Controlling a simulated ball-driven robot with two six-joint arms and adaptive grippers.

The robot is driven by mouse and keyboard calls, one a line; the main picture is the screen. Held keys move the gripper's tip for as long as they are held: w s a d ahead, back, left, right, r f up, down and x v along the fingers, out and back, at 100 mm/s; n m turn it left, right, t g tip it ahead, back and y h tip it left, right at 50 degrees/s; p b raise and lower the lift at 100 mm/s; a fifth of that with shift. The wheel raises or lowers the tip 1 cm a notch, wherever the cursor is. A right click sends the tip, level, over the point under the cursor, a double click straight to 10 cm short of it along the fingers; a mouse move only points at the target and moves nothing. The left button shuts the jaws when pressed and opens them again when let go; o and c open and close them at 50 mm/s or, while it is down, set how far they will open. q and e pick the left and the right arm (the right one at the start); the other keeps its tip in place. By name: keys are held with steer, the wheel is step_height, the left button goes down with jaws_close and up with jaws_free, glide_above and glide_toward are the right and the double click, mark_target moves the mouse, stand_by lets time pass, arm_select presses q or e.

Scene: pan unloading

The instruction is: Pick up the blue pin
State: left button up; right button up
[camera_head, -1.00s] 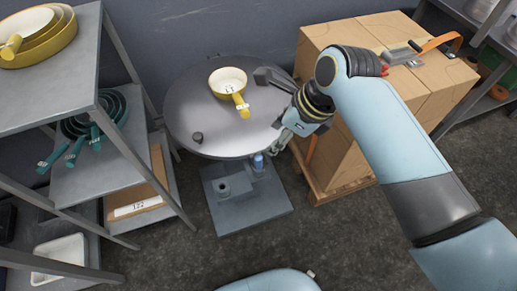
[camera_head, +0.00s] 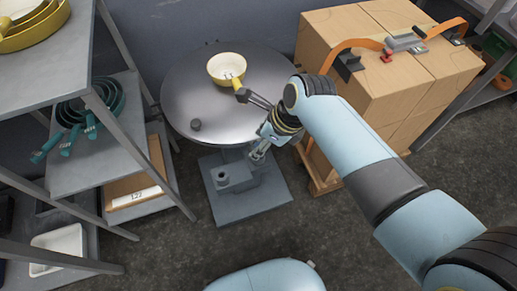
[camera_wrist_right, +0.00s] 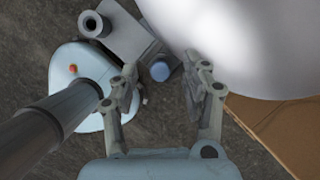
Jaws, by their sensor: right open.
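The blue pin (camera_wrist_right: 160,70) shows its round blue top in the right wrist view, at the grey block under the round table. My right gripper (camera_wrist_right: 160,82) is open, with one finger on each side of the pin in that view. I cannot tell how far above the pin the fingers are. In the head view my right gripper (camera_head: 259,151) is at the table's front right edge, and the pin is hidden behind it. My left gripper is in neither view.
A hollow socket (camera_head: 221,177) stands on the pedestal base. Cardboard boxes (camera_head: 395,85) are at right, a shelf (camera_head: 95,165) with pans at left.

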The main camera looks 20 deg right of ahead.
jaws_close()
steer(key=shift+r, duration=0.15)
